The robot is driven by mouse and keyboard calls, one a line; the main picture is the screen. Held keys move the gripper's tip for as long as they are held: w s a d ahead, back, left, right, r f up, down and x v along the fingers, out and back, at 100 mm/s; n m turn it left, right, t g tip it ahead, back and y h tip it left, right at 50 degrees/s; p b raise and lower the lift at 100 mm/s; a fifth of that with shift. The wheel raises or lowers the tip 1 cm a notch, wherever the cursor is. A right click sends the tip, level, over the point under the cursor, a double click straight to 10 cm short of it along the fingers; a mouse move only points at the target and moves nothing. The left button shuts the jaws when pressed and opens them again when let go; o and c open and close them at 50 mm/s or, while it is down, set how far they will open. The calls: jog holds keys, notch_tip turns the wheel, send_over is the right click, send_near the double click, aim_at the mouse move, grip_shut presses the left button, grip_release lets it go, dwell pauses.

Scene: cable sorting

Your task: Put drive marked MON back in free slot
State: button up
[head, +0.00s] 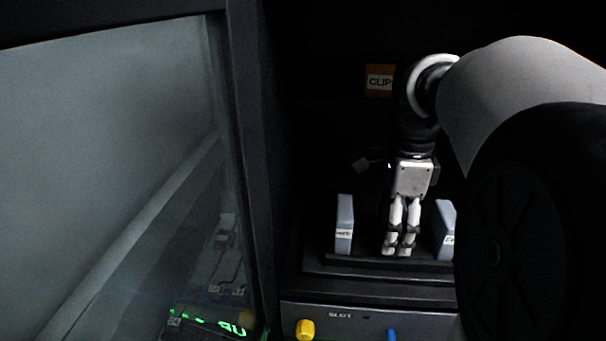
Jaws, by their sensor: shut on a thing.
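My gripper (399,250) points down over a dark rack (375,267), with its pale fingers close together and its dark tips low, near the rack's top. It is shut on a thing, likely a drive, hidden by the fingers. No MON label can be read. A pale blue-grey drive (344,222) stands upright in the rack to the left of my gripper, apart from it; its white label is too small to read surely. Another such drive (444,226) stands to the right, its label starting with F and partly hidden by my arm. Any slot under the fingertips is hidden.
A panel marked SLOT (345,321) with a yellow knob (305,329) and a blue knob (391,335) lies in front. A glass pane (110,170) with a dark frame fills the left. An orange CLIP sign (380,81) is behind. My arm blocks the right.

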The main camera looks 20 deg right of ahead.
jog(key=shift+f, duration=0.4)
dwell(0.3)
jog(key=o, duration=1.3)
jog(key=shift+o, duration=0.5)
jog(key=shift+o, duration=0.8)
jog(key=shift+r, duration=0.15)
jog(key=shift+r+p, duration=3.4)
